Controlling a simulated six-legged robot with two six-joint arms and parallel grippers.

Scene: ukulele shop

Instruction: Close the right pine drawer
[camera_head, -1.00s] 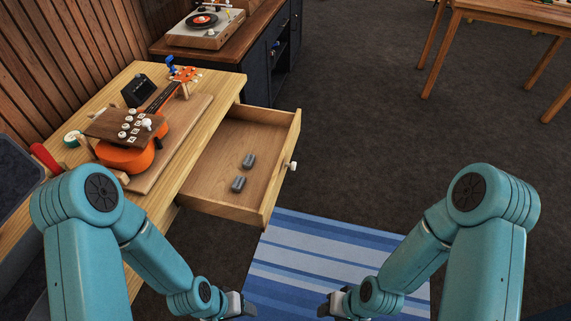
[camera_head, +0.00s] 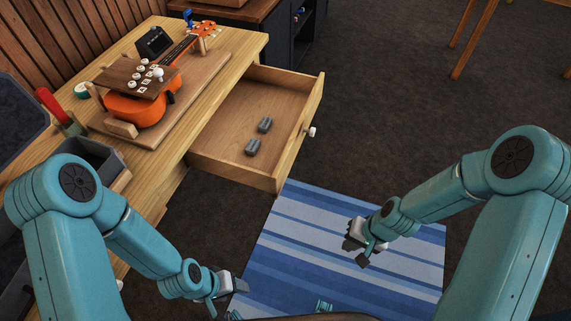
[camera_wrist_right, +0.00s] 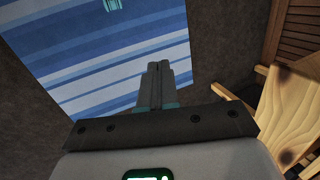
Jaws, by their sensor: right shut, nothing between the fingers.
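The right pine drawer (camera_head: 236,169) stands pulled out from the pine workbench (camera_head: 222,72), with a white knob (camera_head: 311,131) on its front. Two small grey objects (camera_head: 258,136) lie inside it. My right gripper (camera_head: 356,246) is shut and empty, over the striped rug, to the right of and nearer than the drawer front, apart from it. In the right wrist view its fingers (camera_wrist_right: 159,72) are together. My left gripper (camera_head: 236,284) is low in front of the bench, over the rug's left edge; whether its fingers are apart is unclear.
An orange ukulele (camera_head: 140,108) lies on a wooden board on the bench, with a red-handled tool (camera_head: 52,104) and a grey bin (camera_head: 92,156) nearby. A blue striped rug (camera_head: 300,220) covers the floor ahead. Dark floor (camera_head: 400,110) right of the drawer is clear.

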